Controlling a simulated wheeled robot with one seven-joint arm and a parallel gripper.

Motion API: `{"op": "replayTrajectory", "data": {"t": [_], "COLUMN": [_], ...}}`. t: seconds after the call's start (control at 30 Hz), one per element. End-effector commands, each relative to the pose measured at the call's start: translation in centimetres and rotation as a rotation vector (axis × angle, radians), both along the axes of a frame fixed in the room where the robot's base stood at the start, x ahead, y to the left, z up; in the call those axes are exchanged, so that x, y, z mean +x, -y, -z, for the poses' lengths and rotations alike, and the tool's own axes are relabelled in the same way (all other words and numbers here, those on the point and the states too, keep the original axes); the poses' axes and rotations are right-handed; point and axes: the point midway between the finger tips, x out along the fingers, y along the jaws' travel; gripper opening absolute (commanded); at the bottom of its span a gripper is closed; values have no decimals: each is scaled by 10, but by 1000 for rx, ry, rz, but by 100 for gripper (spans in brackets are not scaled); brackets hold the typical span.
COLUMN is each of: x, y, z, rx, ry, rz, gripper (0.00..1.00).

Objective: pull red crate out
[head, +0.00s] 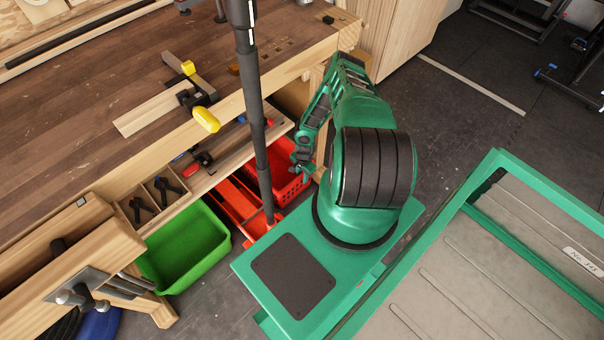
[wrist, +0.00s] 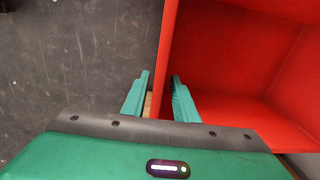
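The red crate (head: 287,186) stands on the floor below the workbench's front edge, partly hidden by my arm and a dark post. In the wrist view a red crate wall and empty-looking interior (wrist: 235,55) fill the right side. My gripper (head: 301,172) is at the crate's right side in the head view. In the wrist view its two green fingers (wrist: 160,76) are apart, one on each side of the crate's wall edge. The left finger is outside over the floor, the right one inside the crate. Gaps show beside the wall, so contact is not visible.
A red toolbox (head: 235,201) and a green bin (head: 184,249) stand left of the crate. The workbench (head: 100,92) overhangs them, with clamps (head: 196,92) on top. Dark floor (wrist: 85,50) outside the crate is clear in the wrist view.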

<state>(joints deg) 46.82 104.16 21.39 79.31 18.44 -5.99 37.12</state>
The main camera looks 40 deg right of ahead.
Motion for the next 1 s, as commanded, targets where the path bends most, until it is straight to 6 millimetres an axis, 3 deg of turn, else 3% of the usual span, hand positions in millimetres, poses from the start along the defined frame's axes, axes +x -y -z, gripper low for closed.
{"op": "replayTrajectory", "data": {"t": [0.47, 0.5, 0.6, 1.0], "x": [0, 0, 0, 0], "y": [0, 0, 0, 0], "z": [11, 11, 11, 11], "rx": [0, 0, 0, 0], "ry": [-1, 0, 0, 0], "rz": [0, 0, 0, 0], "gripper": [27, 24, 0, 0]}}
